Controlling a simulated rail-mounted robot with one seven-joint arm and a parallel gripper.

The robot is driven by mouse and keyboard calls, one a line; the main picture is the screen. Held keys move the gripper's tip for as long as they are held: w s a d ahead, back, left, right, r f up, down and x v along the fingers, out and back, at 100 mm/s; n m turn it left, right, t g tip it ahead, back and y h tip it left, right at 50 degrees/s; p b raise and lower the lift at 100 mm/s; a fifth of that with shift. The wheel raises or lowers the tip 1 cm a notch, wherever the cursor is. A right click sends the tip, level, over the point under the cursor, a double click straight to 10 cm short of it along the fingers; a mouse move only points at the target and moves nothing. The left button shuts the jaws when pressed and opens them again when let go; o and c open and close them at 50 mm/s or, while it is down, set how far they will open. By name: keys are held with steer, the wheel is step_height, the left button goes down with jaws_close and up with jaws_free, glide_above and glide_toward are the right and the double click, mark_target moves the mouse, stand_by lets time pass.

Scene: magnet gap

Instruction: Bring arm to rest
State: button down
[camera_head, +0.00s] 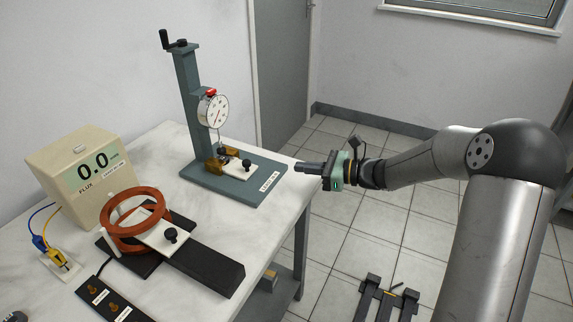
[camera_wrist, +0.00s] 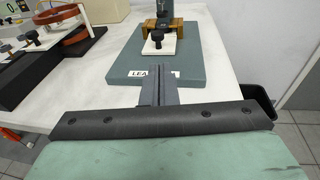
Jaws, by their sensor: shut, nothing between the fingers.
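My gripper (camera_head: 301,168) is shut and empty. In the head view it is held out to the left in the air near the right edge of the marble-topped table (camera_head: 290,190), close to the dial gauge stand's base. In the wrist view my gripper (camera_wrist: 154,72) shows as dark fingers together, pointing at the grey-green base plate (camera_wrist: 130,66) of that stand. I cannot tell from these frames whether the fingertips are over the table or just beside it. My arm reaches in from the right side of the head view.
The gauge stand (camera_head: 188,100) with its dial (camera_head: 213,110) rises at the table's back. A flux meter (camera_head: 80,175), an orange coil pair (camera_head: 120,215) and a black rail block (camera_head: 215,268) stand to its left. Tiled floor (camera_head: 350,235) lies right of the table.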

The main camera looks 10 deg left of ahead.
steer(key=shift+s+d+r, duration=0.1)
steer(key=shift+d, duration=0.45)
steer(key=s+d+r+n+g+h+p, duration=0.1)
steer(key=s+r+n+g+h+p, duration=0.2)
steer(key=s+n, duration=0.5)
steer(key=s+d+r+n+g+h+p, duration=0.1)
steer(key=s+d+n+g+h+p, duration=0.3)
steer(key=s, duration=0.8)
steer(key=s+d+r+n+t+h+p, duration=0.3)
steer(key=s+d+n+h, duration=0.5)
steer(key=s, duration=0.4)
steer(key=shift+s+d+r+n+t+h+p, duration=0.15)
steer(key=shift+d+r+n+t+h+p, duration=0.35)
steer(key=shift+d, duration=0.45)
